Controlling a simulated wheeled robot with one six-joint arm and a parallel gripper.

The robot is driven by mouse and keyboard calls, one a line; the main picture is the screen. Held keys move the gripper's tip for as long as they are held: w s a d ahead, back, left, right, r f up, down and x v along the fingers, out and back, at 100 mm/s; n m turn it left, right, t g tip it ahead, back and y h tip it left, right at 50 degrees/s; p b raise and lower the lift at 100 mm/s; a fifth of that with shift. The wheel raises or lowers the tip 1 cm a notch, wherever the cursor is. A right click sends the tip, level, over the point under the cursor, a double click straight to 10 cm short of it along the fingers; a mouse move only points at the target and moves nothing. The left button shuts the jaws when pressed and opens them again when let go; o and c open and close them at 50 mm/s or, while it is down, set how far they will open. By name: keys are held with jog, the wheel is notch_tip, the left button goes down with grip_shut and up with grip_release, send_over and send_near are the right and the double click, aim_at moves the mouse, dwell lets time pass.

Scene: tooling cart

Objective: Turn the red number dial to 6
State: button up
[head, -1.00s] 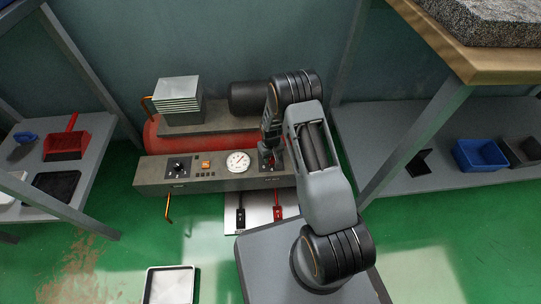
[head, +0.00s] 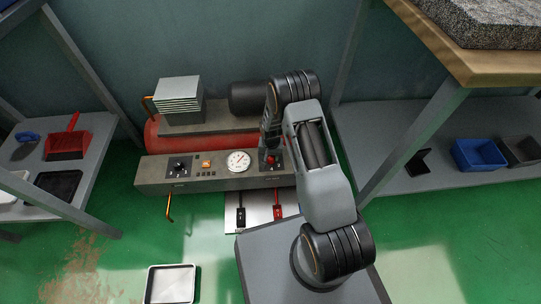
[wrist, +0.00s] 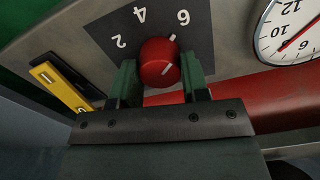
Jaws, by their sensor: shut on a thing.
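The red number dial (wrist: 158,62) is a round red knob on a dark plate with the numbers 2, 4 and 6 in view, seen upside down. A white line on its face and a short white mark at its edge lie on the side toward the 6. I cannot tell the exact setting. My gripper (wrist: 160,78) has one green finger on each side of the dial and is shut on it. In the head view the red dial (head: 270,160) shows below my gripper, at the right end of the panel.
A round gauge (head: 238,161) with a red needle sits left of the dial. A black knob (head: 179,167) and an orange switch (head: 207,164) are further left on the panel (head: 150,176). A yellow and black part (wrist: 62,85) lies left of the dial in the wrist view.

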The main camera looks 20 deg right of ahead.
dwell(0.4)
jog(key=o, duration=0.9)
notch_tip(320, 180, up, 14)
jog(key=p, duration=0.5)
jog(key=shift+f, duration=0.1)
jog(key=s+r+n+t+p, duration=0.1)
jog(key=s+r+p, duration=0.2)
jog(key=r+p, duration=0.85)
jog(key=s+r+n+t+p, duration=0.1)
jog(key=s+r+p, duration=0.15)
jog(key=r, duration=1.85)
jog(key=s+r+n+p, duration=0.1)
jog(key=s+r+p, duration=0.4)
jog(key=r, duration=0.3)
jog(key=s+r+t+p, duration=0.1)
jog(key=s+r+p, duration=0.4)
jog(key=r, duration=0.4)
jog(key=s+r+n+p, duration=0.1)
jog(key=s+r+p, duration=0.4)
jog(key=r+p, duration=0.2)
jog(key=shift+s+a+r+n+t, duration=0.1)
jog(key=shift+r+n+t, duration=0.05)
jog(key=shift+r, duration=0.45)
jog(key=shift+s+a+r+n+t, duration=0.1)
jog(key=shift+r+n+t, duration=0.05)
jog(key=shift+r, duration=0.4)
